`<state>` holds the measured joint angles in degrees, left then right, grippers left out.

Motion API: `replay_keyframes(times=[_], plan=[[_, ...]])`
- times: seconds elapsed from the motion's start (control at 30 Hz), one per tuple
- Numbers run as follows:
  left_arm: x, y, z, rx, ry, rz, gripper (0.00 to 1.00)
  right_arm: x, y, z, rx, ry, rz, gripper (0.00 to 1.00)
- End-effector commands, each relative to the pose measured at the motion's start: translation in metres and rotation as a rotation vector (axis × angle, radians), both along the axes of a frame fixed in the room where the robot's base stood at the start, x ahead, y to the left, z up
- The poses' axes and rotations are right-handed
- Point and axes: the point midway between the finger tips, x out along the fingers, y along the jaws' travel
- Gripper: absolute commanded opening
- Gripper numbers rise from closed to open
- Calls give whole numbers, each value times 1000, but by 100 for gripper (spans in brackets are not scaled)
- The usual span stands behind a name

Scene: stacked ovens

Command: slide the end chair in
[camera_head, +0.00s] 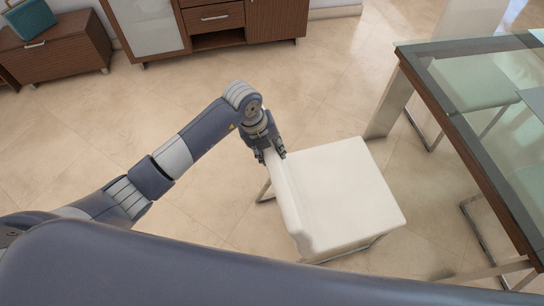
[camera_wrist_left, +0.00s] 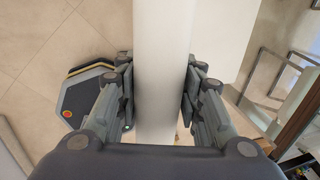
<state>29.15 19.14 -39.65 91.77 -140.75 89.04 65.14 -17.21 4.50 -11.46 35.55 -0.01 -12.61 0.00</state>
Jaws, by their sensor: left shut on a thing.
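The end chair (camera_head: 345,190) is white with metal legs and stands at the middle right of the head view, apart from the glass table (camera_head: 432,97). Its seat points toward the table, and its backrest is on the left side. My left gripper (camera_head: 270,155) is shut on the top of the backrest near its far end. In the left wrist view, the backrest (camera_wrist_left: 160,70) runs between the two fingers, which press on both its faces. My right gripper is not in view.
Another white chair (camera_head: 475,85) shows through and beyond the glass. A table leg (camera_head: 390,103) stands near the chair's far corner. Wooden cabinets (camera_head: 215,18) line the back. Beige tiled floor (camera_head: 330,75) is clear between the chair and cabinets.

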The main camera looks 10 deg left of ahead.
Motion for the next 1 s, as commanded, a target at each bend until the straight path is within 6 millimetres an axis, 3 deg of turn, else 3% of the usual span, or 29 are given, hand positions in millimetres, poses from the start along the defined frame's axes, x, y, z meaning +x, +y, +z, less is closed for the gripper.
replay_keyframes(times=[0.17, 1.0], plan=[[1, -5, -5, 10, 8, -1, 1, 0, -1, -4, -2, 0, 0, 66], [30, -82, -6, 2, 10, -2, 1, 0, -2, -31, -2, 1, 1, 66]])
